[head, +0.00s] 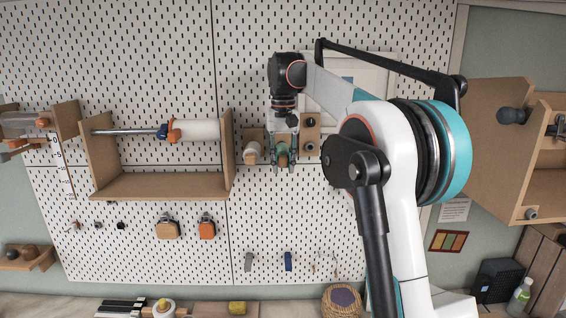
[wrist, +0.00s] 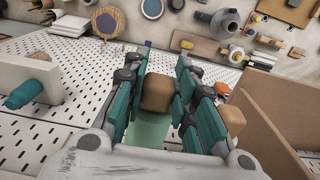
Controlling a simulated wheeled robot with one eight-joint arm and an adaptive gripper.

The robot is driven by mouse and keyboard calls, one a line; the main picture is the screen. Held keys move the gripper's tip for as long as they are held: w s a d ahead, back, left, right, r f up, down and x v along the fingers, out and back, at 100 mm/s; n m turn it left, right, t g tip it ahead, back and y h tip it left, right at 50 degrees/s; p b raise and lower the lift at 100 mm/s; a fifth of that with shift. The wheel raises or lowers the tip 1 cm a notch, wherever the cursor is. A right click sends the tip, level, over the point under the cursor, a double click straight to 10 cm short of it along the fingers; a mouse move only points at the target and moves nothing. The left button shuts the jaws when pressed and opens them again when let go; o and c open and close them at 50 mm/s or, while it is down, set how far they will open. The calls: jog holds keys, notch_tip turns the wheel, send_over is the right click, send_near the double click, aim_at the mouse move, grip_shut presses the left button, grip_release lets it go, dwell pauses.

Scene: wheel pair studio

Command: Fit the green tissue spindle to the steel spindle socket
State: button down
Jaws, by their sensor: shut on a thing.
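My gripper (head: 284,166) is in front of the pegboard, right of the wooden shelf. It is shut on the green tissue spindle (head: 283,148), which is partly hidden by the fingers. In the wrist view the fingers (wrist: 157,100) flank the spindle's tan end (wrist: 157,92), with its pale green body (wrist: 150,130) below. I cannot tell whether the spindle touches its mount behind. A brown plate with a grey round fitting (head: 311,148) and a dark one above it is just right of my gripper. I cannot tell for sure which fitting is the steel spindle socket.
The wooden shelf (head: 165,186) carries a steel rod with a white roll (head: 198,130). A teal peg (wrist: 24,93) on a pale block is left in the wrist view.

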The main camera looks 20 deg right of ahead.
jog(key=shift+s+a, duration=0.1)
jog(key=shift+s, duration=0.35)
jog(key=shift+s+a+b, duration=0.25)
jog(key=shift+s+b, duration=0.05)
jog(key=shift+s, duration=0.2)
jog(key=shift+s+a+b, duration=0.25)
jog(key=shift+s, duration=0.25)
jog(key=shift+w, duration=0.1)
jog(key=c, duration=1.8)
grip_release()
jog(key=shift+c, duration=0.2)
grip_shut()
